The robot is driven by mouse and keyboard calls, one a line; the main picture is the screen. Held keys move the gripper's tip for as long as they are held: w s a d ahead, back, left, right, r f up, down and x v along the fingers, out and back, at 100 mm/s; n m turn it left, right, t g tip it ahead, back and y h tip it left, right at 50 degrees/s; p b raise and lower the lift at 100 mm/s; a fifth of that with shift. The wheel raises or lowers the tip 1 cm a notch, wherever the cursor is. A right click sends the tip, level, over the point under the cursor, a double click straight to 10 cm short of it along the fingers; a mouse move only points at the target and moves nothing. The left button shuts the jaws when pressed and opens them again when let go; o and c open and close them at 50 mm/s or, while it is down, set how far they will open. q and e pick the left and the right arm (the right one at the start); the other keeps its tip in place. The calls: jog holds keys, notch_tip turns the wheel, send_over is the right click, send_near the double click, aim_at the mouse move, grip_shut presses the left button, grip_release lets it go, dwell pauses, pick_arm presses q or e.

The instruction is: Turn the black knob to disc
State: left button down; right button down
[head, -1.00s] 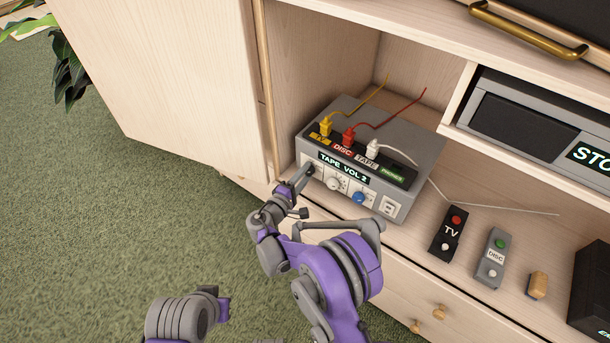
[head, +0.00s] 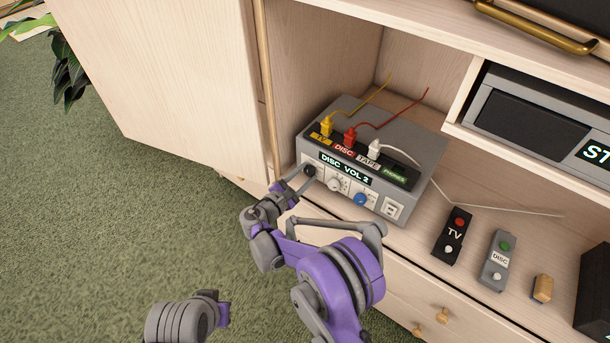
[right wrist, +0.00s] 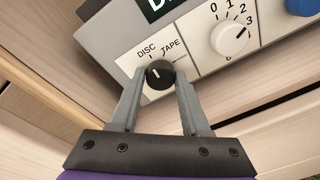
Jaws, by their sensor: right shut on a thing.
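The black knob (head: 309,170) is at the left end of the front of a grey switch box (head: 408,146) in the cabinet. In the right wrist view the black knob (right wrist: 160,75) has a white mark on its face. DISC and TAPE labels are above it. My right gripper (right wrist: 160,82) is shut on the knob, one finger on each side. The right gripper (head: 307,173) also reaches the knob in the head view. The box's display (head: 345,168) reads "DISC VOL 2".
A white volume knob (head: 333,184) and a blue knob (head: 359,199) sit right of the black one. Yellow, red and white plugs stand on top of the box. A cabinet door (head: 175,80) is at left.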

jog(key=shift+n, duration=0.3)
dwell(0.4)
jog(key=shift+c, duration=1.9)
grip_release()
jog(key=shift+a, duration=0.1)
jog(key=p+v, duration=0.1)
jog(key=v, duration=0.9)
jog(key=shift+s+a+p, duration=0.2)
jog(key=shift+s+p, duration=0.1)
